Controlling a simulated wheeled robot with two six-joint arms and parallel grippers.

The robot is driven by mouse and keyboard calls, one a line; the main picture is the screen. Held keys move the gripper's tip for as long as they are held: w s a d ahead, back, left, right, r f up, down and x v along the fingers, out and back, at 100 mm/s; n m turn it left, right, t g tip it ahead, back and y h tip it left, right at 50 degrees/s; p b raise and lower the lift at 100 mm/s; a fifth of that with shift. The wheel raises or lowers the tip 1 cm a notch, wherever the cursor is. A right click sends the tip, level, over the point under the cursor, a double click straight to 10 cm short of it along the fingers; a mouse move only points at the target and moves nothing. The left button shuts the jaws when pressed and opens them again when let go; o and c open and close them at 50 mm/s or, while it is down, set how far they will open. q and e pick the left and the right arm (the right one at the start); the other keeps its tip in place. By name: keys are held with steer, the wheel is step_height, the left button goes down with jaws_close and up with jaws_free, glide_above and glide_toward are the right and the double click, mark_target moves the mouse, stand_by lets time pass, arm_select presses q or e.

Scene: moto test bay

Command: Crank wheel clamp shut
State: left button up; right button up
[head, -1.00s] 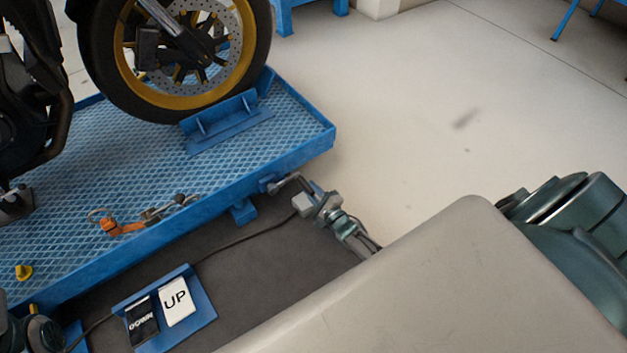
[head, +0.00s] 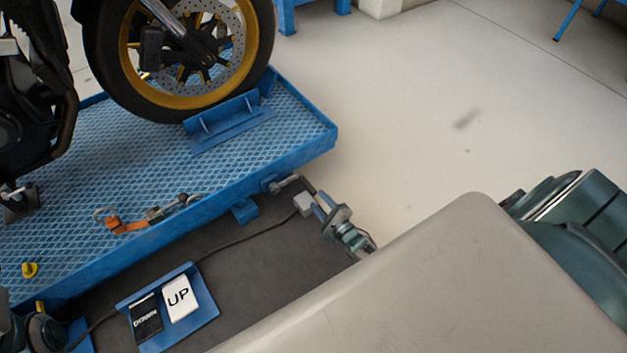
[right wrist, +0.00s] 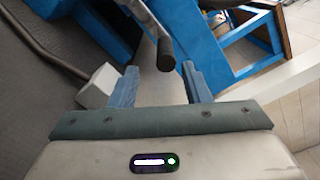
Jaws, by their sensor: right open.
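The blue wheel clamp (head: 225,122) stands on the lift platform at the front tyre (head: 182,60); any gap between them is hard to judge. The crank (head: 285,183) sticks out from the platform's near side edge. Its black grip (right wrist: 165,55) shows in the right wrist view, at the end of a metal rod. My right gripper (head: 322,203) is open just beside the crank; in the right wrist view its blue fingers (right wrist: 160,72) stand to either side of the grip's end, apart from it. My left gripper does not show; only teal arm parts appear at the lower left.
A pale box (head: 303,204) on a cable lies close to my right fingers. A pedal unit (head: 180,299) marked UP sits on the dark floor mat. Orange straps (head: 128,226) and a yellow piece (head: 30,270) lie on the blue platform (head: 110,165). Floor to the right is clear.

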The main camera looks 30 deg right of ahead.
steer(key=s+p, duration=0.1)
steer(key=s, duration=0.5)
steer(key=shift+d, duration=0.15)
